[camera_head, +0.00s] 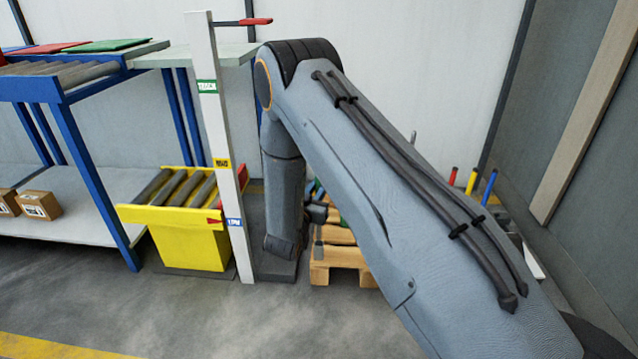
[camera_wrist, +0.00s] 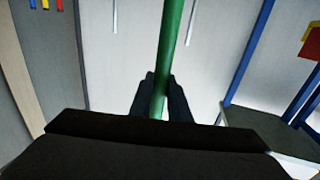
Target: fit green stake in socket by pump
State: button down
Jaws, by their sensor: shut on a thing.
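The green stake (camera_wrist: 173,32) is a long thin rod in the wrist view. It runs from the top edge down between the fingers of my gripper (camera_wrist: 161,82). My gripper is shut on it, one dark finger on each side. The stake leans slightly in that picture, and its lower end is hidden by the gripper body. In the head view my arm covers most of the area around the gripper, and I cannot make out the held stake clearly. I cannot identify the pump or the socket in either view.
A wooden pallet (camera_head: 336,262) lies partly behind my arm. Red (camera_head: 453,176), yellow (camera_head: 471,181) and blue (camera_head: 489,187) stakes stand to the right. A white post (camera_head: 219,130), yellow roller bin (camera_head: 190,247) and blue-framed bench (camera_head: 90,170) stand left. Front-left floor is clear.

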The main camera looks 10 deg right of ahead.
jog(key=shift+f, duration=0.65)
jog(key=shift+p, duration=0.4)
dwell(1.5)
notch_tip(320, 180, down, 8)
jog(key=b, duration=0.3)
jog(key=shift+b, duration=0.4)
dwell(2.9)
jog(key=c, duration=1.6)
grip_release()
jog(key=shift+p+v, duration=1.35)
jog(key=shift+v, duration=2.55)
